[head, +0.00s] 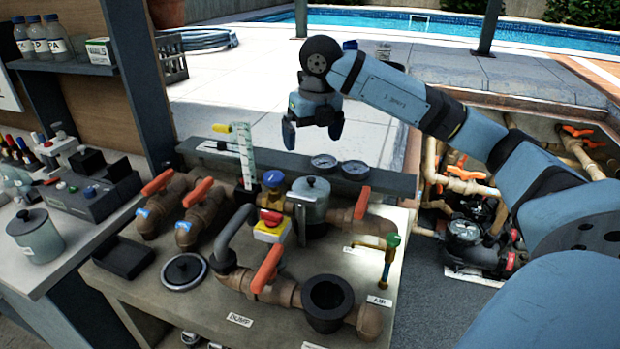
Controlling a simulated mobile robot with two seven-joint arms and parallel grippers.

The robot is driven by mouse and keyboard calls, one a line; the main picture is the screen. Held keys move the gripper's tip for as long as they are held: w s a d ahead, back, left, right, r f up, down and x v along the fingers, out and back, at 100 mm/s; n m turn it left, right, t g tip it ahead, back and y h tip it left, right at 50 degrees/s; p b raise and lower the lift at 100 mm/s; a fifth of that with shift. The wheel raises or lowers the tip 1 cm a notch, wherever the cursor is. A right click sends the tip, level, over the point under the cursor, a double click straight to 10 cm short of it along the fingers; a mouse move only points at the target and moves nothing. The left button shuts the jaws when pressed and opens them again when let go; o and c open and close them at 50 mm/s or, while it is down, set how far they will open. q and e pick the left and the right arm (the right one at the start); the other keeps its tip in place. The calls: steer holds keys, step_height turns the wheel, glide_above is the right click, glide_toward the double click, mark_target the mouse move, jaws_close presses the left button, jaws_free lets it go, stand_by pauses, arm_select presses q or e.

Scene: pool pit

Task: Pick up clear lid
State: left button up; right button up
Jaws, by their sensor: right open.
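An open black pot (328,302) stands at the bench's front right. My right gripper (312,130) hangs above the back of the bench, fingers apart and empty. It is well up and to the right of the lid, not touching anything. My left gripper is not in view.
Brown pipes with orange-handled valves (267,268) rise beside the lid. A black tray (123,258) lies left of it. A lidded canister (311,200), two gauges (325,162) and a thermometer-like strip (244,155) stand behind. A lidded jar (37,238) is on the left counter.

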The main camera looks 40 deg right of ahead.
steer(key=d, duration=0.1)
glide_above(311, 178)
steer(key=f, duration=0.7)
steer(key=shift+s+a+f, duration=0.2)
steer(key=shift+s+f, duration=0.1)
steer(key=shift+s, duration=0.05)
steer(key=shift+w+d+f+p, duration=0.1)
steer(key=shift+w+f+p, duration=0.1)
steer(key=shift+f, duration=1.2)
steer(key=shift+w+d+f+p, duration=0.1)
steer(key=shift+w+f+p, duration=0.05)
steer(key=shift+f, duration=1.2)
steer(key=c, duration=0.6)
